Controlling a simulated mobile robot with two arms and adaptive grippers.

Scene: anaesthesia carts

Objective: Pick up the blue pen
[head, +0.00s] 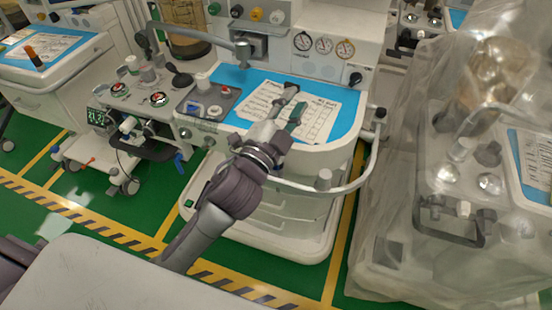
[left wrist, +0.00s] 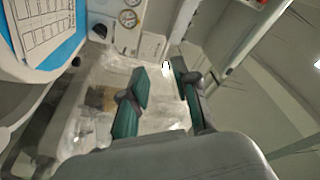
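My left gripper (head: 294,98) is above the blue worktop (head: 345,103) of the middle cart, over the printed sheets (head: 318,120). In the left wrist view its two green-padded fingers (left wrist: 160,72) are apart with nothing held between them. I cannot make out a blue pen for certain in either view. The gripper and wrist hide part of the sheets and worktop. My right gripper is not in view.
A rail (head: 368,160) curves around the cart's right side. A jointed metal arm (head: 200,36) overhangs the worktop's back left. A plastic-covered cart (head: 400,200) stands at right. Another cart at left bears an orange-and-black object (head: 34,57). Green floor shows between the carts.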

